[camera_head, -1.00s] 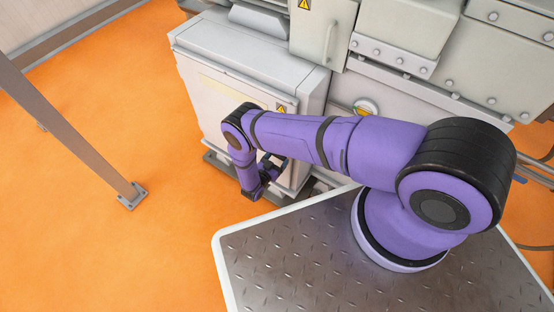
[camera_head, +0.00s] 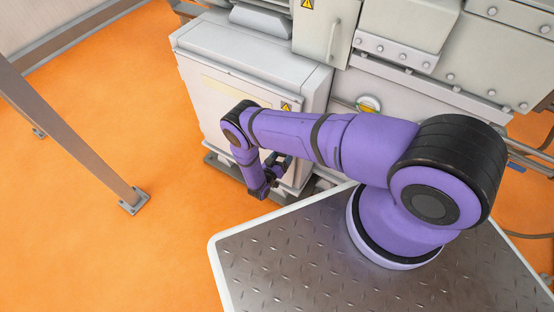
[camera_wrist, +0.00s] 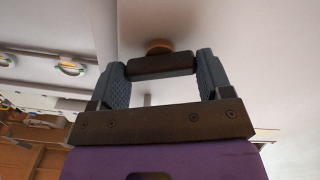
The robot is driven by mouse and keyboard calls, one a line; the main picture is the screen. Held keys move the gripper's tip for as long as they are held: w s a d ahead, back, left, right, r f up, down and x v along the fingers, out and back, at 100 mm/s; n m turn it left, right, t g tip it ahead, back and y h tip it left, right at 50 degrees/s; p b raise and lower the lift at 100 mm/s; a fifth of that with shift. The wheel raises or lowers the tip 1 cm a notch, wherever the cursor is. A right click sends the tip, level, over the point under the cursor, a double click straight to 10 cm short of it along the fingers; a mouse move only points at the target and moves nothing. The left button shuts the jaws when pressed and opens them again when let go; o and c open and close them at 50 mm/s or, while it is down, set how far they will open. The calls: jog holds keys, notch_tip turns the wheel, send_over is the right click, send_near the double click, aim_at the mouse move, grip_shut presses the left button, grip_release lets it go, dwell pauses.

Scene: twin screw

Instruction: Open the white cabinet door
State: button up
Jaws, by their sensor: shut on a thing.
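The white cabinet (camera_head: 285,65) stands at the upper middle of the head view. Its door (camera_head: 208,112) faces the lower left and looks flush with the cabinet; my arm hides part of it. My gripper (camera_head: 277,168) is at the door's lower right side. In the wrist view my gripper (camera_wrist: 161,70) has one finger on each side of a dark bar handle (camera_wrist: 160,64) and is shut on it. A brownish round mount shows behind the handle, against the pale door panel (camera_wrist: 245,50).
A grey metal post (camera_head: 75,135) is bolted to the orange floor at left. Grey machine housings (camera_head: 410,30) stand right of the cabinet. My base platform lies at the lower right.

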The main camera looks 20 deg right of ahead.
jog(key=n, duration=1.2)
dwell(0.6)
